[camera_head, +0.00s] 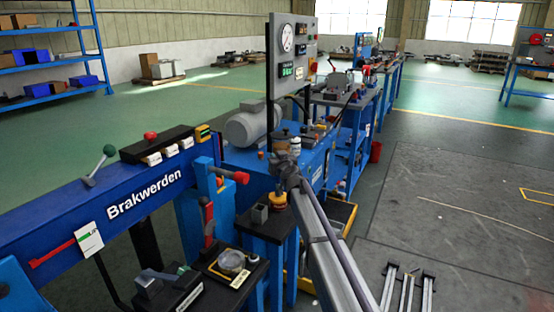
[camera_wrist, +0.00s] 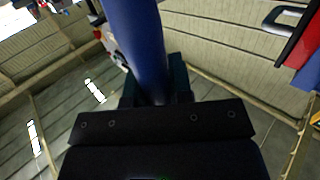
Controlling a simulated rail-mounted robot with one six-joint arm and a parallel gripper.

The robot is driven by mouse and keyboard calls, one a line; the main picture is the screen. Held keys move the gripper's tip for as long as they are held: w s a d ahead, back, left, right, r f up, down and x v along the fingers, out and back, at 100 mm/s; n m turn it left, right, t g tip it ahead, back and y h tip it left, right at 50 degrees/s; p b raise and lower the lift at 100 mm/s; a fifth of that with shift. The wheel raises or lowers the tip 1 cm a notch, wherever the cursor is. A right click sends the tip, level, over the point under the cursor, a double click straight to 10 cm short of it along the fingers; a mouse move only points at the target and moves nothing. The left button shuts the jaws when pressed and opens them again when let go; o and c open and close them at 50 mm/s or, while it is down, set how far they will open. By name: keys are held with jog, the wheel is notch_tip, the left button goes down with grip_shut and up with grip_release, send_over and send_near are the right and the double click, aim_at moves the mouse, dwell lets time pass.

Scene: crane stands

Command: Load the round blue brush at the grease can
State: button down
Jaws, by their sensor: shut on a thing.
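My gripper (camera_wrist: 152,92) is shut on a round blue shaft, which I take to be the blue brush (camera_wrist: 136,42). In the wrist view it runs up from between the dark jaws to the top edge; its far end is out of frame. In the head view my arm reaches from the bottom right to the gripper (camera_head: 284,165), beside the blue machine. A small yellow-orange can (camera_head: 278,201), likely the grease can, stands just below it on a dark-topped blue stand. I cannot make out the brush or its bristles there, nor whether it touches the can.
A grey block (camera_head: 260,213) sits beside the can. A gauge panel (camera_head: 292,55) rises behind my gripper, near a grey motor (camera_head: 252,122). The blue "Brakwerden" beam (camera_head: 145,190) is at the left. A round clear-topped dish (camera_head: 232,262) is in front.

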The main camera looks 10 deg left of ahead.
notch_tip(320, 180, up, 7)
jog(key=p, duration=0.7)
dwell(0.6)
